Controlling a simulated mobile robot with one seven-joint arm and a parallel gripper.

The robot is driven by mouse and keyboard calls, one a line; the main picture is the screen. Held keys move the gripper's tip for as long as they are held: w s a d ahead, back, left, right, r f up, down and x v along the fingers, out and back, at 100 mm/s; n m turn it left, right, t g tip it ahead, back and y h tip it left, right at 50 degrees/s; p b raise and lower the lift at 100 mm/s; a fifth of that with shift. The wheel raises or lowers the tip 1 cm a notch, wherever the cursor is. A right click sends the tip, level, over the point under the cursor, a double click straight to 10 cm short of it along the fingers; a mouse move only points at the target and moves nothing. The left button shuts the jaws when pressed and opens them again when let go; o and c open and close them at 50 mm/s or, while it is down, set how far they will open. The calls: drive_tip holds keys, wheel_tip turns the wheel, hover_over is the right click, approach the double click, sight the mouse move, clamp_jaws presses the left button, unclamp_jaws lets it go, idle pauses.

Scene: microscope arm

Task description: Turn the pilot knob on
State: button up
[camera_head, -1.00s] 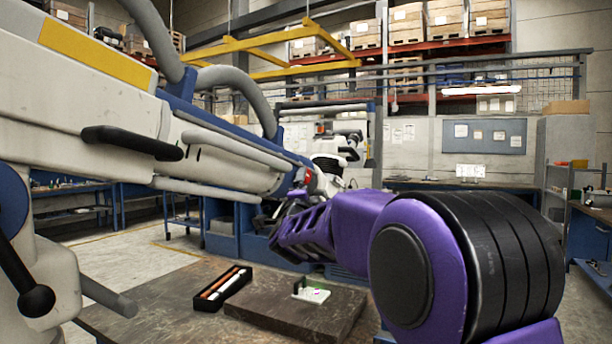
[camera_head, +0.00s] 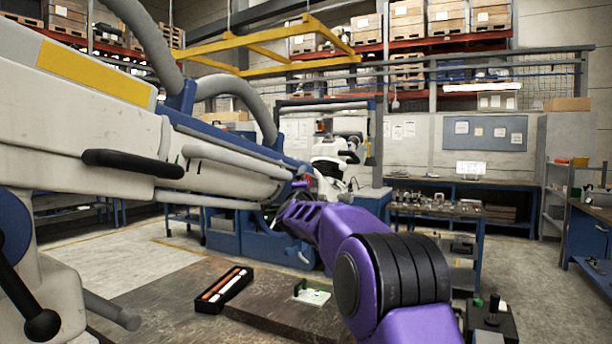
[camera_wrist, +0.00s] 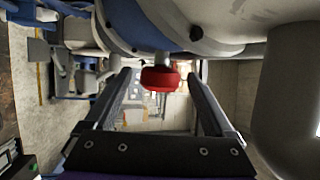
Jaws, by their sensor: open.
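A red knob (camera_wrist: 160,79) sits on a short stem under the white and blue microscope arm in the wrist view. My gripper (camera_wrist: 162,78) is open, with one finger to the left of the knob and one to the right. There are gaps between the knob and both fingers. In the head view my gripper is mostly hidden around the arm's end, so contact cannot be told there.
A dark table (camera_head: 265,312) stands below, with a black tray (camera_head: 225,288) of rods and a small white-green block (camera_head: 312,293). A thick grey cylinder (camera_wrist: 292,100) fills the right of the wrist view, close to the right finger. The underside of the microscope arm is just above the fingers.

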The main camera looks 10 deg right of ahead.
drive_tip(key=shift+p+x, duration=0.9)
drive_tip(key=shift+x, duration=1.35)
drive_tip(key=c, duration=1.4)
drive_tip(key=shift+o, duration=0.2)
drive_tip(key=shift+s+a+r+n+t+y+b, duration=0.15)
drive_tip(key=shift+n+t+b, duration=0.45)
drive_tip(key=shift+b, duration=1.15)
drive_tip(key=shift+d+r+n+t+y+b, duration=0.1)
drive_tip(key=shift+r+n+t+b, duration=0.15)
drive_tip(key=shift+t+b, duration=1.05)
drive_tip(key=shift+s+a+r+n+t+y+b, duration=0.1)
drive_tip(key=shift+r+n+t+y+b, duration=0.25)
drive_tip(key=shift+b, duration=1.8)
drive_tip(key=shift+f, duration=0.15)
drive_tip(key=o, duration=1.4)
drive_tip(key=shift+c, duration=0.2)
